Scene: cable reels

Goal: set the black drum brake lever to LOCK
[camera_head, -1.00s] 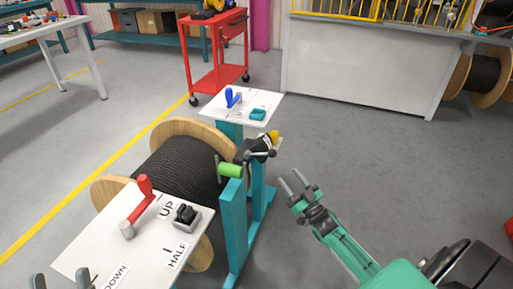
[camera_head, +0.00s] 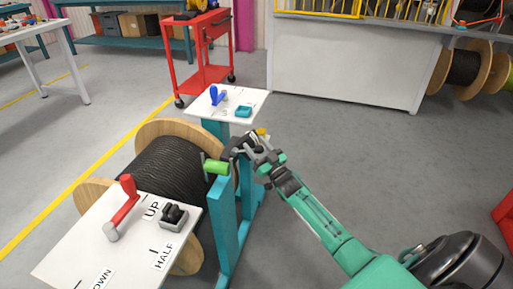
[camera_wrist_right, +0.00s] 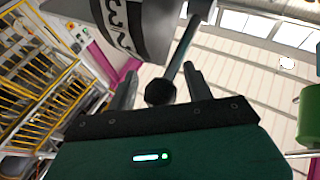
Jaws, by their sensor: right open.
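The black drum (camera_head: 168,172), a wooden-flanged reel wound with black cable, sits in a teal stand. At its right side is a dark brake housing (camera_head: 236,145), partly hidden by my right gripper (camera_head: 257,151). In the right wrist view, the grey housing (camera_wrist_right: 138,30) carries a curved numbered label. A grey lever rod with a black ball knob (camera_wrist_right: 160,92) reaches down from it. The knob lies between the open fingers of my right gripper (camera_wrist_right: 160,76); I cannot tell whether either finger touches it. No LOCK mark is readable. My left gripper is out of view.
A green handle (camera_head: 216,167) sticks out beside the brake.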

